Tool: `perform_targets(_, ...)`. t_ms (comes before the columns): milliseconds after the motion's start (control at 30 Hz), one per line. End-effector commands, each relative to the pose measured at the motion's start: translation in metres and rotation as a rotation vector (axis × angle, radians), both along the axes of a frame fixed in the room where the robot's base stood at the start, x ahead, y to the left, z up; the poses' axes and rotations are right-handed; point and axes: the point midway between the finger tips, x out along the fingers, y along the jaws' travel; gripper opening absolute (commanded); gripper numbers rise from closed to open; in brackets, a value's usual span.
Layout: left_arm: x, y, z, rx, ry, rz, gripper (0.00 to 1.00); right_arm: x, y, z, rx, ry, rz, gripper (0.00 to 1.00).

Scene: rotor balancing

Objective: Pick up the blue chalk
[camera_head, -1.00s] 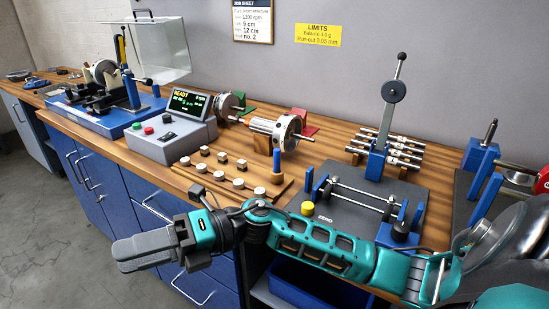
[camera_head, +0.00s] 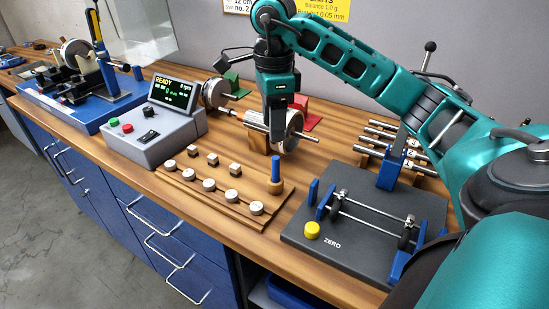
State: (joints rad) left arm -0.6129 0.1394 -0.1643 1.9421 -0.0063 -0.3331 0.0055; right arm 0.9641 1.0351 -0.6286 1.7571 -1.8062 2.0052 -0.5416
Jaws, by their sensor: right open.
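The blue chalk (camera_head: 275,168) stands upright in a small round wooden holder (camera_head: 275,187) at the right end of a wooden board with weights. My right gripper (camera_head: 277,143) points down, its dark fingers just above the chalk's top in the picture, apart from it. It is open and nothing shows between its fingers. It partly covers the metal rotor behind it. My left gripper is not in view.
The weight board (camera_head: 222,207) carries several pale round and square weights. A grey control box (camera_head: 152,135) with a lit screen is to the left. The rotor (camera_head: 290,130) stands close behind the gripper. A dark balancing stand (camera_head: 350,255) is to the right.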

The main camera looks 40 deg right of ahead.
Motion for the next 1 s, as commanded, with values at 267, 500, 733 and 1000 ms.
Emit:
perform_targets(267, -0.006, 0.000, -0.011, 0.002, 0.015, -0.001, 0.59, -0.001, -0.002, -0.027, -0.007, 0.006, -0.002, 0.49)
perform_targets(500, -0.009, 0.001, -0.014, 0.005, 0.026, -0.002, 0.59, -0.001, -0.002, -0.066, -0.006, 0.003, -0.002, 0.49)
perform_targets(733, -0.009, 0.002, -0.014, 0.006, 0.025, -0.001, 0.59, -0.001, -0.002, -0.083, -0.006, 0.003, -0.002, 0.49)
perform_targets(1000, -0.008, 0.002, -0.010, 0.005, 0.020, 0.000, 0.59, -0.002, -0.005, -0.121, -0.004, 0.002, -0.003, 0.49)
